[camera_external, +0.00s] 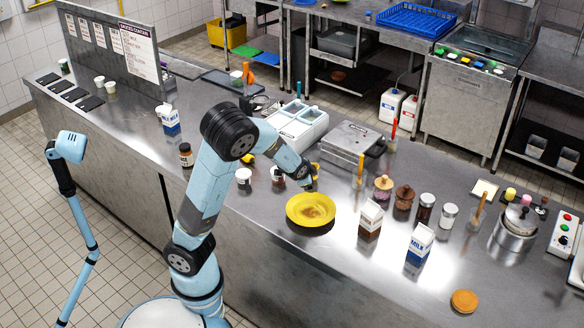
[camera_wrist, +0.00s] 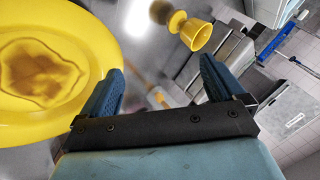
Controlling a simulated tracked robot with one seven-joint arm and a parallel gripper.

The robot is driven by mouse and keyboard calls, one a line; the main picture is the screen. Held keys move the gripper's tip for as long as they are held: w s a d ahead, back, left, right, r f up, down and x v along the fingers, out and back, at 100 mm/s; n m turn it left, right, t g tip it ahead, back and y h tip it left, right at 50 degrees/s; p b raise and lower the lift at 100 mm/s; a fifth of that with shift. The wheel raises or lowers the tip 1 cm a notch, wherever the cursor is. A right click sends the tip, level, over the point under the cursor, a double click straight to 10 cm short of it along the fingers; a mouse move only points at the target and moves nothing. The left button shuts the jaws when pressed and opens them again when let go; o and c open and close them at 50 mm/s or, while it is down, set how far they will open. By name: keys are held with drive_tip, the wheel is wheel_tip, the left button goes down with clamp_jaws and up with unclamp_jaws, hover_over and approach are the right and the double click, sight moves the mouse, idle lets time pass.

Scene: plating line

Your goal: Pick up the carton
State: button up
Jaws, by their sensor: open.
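A brown-and-white carton (camera_external: 371,217) stands upright on the steel counter, right of the yellow plate. A blue-and-white milk carton (camera_external: 420,242) stands upright further right and nearer the front edge. Another blue-and-white carton (camera_external: 168,117) stands at the far left of the counter. My gripper (camera_external: 313,182) is just behind the yellow plate (camera_external: 290,208), left of the brown-and-white carton and apart from it. In the wrist view my gripper (camera_wrist: 160,70) has its two blue fingers spread with nothing held between them. I cannot make out a carton in the wrist view.
The yellow plate with a brown stain also fills the left of the wrist view (camera_wrist: 92,50). Lidded jars (camera_external: 383,187), a dark shaker (camera_external: 425,208) and a white-labelled jar (camera_external: 447,216) stand behind the cartons. A steel pot (camera_external: 513,240) is further right.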

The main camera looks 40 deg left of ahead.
drive_tip(key=d+r+m+t, duration=0.4)
drive_tip(key=d+m, duration=0.1)
drive_tip(key=d, duration=0.2)
drive_tip(key=d+r+m+t, duration=0.3)
drive_tip(key=d+r+m, duration=0.15)
drive_tip(key=d, duration=0.35)
drive_tip(key=m+t+h, duration=0.2)
drive_tip(key=m+h, duration=0.3)
drive_tip(key=m, duration=1.3)
approach(371, 218)
drive_tip(key=f, duration=0.1)
drive_tip(key=a+f, duration=0.2)
drive_tip(key=f, duration=0.1)
drive_tip(key=shift+w, duration=0.3)
drive_tip(key=shift+s+f+m, duration=0.2)
drive_tip(key=shift+s+m, duration=0.15)
drive_tip(key=shift+m, duration=0.4)
drive_tip(key=shift+r+x, duration=0.2)
drive_tip(key=shift+x, duration=3.2)
drive_tip(key=shift+r+x, duration=0.15)
drive_tip(key=shift+x, duration=3.25)
